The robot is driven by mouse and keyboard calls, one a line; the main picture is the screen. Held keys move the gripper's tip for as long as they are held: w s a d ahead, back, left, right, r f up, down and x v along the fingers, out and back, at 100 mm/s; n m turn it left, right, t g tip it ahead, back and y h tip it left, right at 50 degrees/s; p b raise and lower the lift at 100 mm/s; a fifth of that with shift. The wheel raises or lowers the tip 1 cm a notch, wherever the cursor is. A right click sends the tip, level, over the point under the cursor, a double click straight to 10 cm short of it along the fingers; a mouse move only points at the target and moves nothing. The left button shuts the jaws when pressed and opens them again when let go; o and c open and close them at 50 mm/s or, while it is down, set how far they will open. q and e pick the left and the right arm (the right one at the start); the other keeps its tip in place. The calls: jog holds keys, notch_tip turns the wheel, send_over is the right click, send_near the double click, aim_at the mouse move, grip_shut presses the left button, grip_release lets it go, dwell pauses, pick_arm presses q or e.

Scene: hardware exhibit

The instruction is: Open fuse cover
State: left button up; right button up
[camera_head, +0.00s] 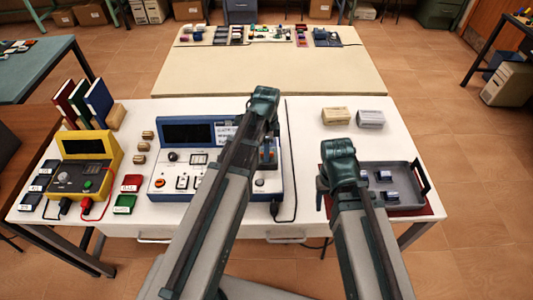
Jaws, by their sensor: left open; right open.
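A blue-and-white control console (172,178) stands in the middle of the white table, with a dark screen, an orange button, a knob and switches. I cannot make out for sure which part is the fuse cover; my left arm hides part of the console's right side. A small blue-grey part (268,155) shows there, just right of that arm. My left gripper (264,97) is open, above and beyond the console's right end. My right gripper (339,150) is open, over the left side of a grey tray (408,178). Neither gripper visibly holds anything.
A yellow meter (88,165) with leads, books (85,105) and small red and green blocks stand on the left. Small blue parts lie in the tray. Two small boxes (352,117) stand behind it. A cable runs down right of the console. A cream table (270,75) stands beyond.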

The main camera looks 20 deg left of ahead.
pick_arm(q)
jog(key=shift+c, duration=0.3)
grip_shut()
dwell(1.1)
